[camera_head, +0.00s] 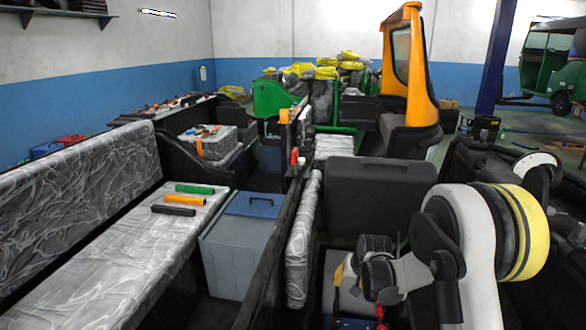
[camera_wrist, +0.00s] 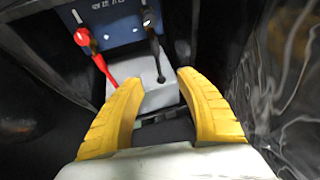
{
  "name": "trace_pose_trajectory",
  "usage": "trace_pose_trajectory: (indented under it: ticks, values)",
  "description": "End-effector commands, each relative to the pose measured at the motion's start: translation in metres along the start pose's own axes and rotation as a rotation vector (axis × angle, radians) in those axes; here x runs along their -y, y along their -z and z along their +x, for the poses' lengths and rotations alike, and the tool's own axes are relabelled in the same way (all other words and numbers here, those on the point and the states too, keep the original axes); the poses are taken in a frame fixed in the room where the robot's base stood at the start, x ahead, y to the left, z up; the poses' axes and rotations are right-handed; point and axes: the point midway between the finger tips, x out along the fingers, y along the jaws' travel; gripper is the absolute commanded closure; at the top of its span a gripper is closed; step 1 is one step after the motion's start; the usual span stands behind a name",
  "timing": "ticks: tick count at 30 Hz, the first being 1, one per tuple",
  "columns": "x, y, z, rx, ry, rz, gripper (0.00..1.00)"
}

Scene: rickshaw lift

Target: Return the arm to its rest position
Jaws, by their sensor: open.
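My arm (camera_head: 470,240), white with a yellow band, reaches in from the right of the head view and bends down into a dark bay. My gripper (camera_wrist: 160,79) has two yellow fingers, spread apart with nothing held between them. Past the fingertips in the wrist view is a grey box with a blue panel (camera_wrist: 115,22). A red lead (camera_wrist: 104,68) and a black lead (camera_wrist: 153,45) run from the panel. In the head view my arm's wrist hides most of the gripper and part of the box.
A black case (camera_head: 380,190) stands just behind the arm. Left of the bay are an upright silvery cushion (camera_head: 303,240), a grey bin with a blue lid (camera_head: 235,240) and a silvery bench (camera_head: 130,260) bearing green, orange and black bars. Dark walls flank the gripper closely.

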Motion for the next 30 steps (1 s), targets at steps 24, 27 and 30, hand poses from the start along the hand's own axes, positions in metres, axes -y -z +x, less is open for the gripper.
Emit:
trace_pose_trajectory:
  ticks: [24,27,30]
  values:
    - [-0.005,-0.153,-0.331,-0.144,-0.053,-0.184,0.57]
    - [-0.011,-0.18,-0.342,-0.16,-0.059,-0.203,0.57]
    - [-0.016,-0.201,-0.347,-0.17,-0.064,-0.218,0.57]
